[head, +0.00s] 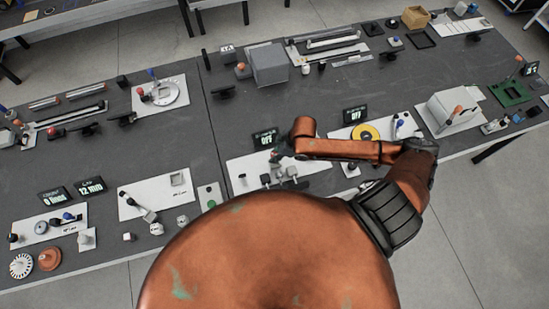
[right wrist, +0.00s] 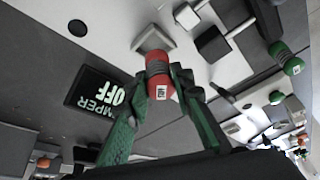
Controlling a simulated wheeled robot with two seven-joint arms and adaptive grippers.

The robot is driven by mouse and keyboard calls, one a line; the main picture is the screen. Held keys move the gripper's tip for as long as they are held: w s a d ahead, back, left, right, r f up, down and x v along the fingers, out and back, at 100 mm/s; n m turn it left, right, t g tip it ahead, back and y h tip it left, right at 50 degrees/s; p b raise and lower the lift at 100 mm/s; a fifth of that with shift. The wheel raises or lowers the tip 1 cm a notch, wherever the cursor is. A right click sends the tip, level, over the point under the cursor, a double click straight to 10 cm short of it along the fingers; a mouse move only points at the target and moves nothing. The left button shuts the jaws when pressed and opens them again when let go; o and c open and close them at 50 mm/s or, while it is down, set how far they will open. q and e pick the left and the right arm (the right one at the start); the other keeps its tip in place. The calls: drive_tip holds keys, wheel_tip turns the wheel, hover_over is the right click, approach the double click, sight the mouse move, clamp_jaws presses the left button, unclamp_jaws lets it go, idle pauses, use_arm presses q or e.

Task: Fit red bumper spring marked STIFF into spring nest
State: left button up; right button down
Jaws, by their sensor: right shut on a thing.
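My right gripper (right wrist: 160,85) is shut on a short red cylinder, the red bumper spring (right wrist: 157,66). The spring has a dark band and a small white label, too small to read. Its far end is at or just in front of a pale square holder, seemingly the spring nest (right wrist: 152,37); I cannot tell whether they touch. In the head view, my right gripper (head: 282,158) is over a white plate (head: 240,173), and the spring is not clearly visible there. My left gripper is not in view.
A display reading "BUMPER OFF" (right wrist: 95,92) stands beside the nest. A grey box (head: 269,65) stands farther back.

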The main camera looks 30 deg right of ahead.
drive_tip(key=shift+w+f, duration=0.2)
drive_tip(key=shift+f, duration=1.6)
drive_tip(key=shift+f, duration=0.15)
drive_tip(key=c, duration=1.7)
unclamp_jaws()
drive_tip(key=v, duration=1.2)
drive_tip(key=shift+a+p, duration=0.15)
drive_tip(key=shift+p, duration=0.15)
drive_tip(key=shift+w, duration=0.1)
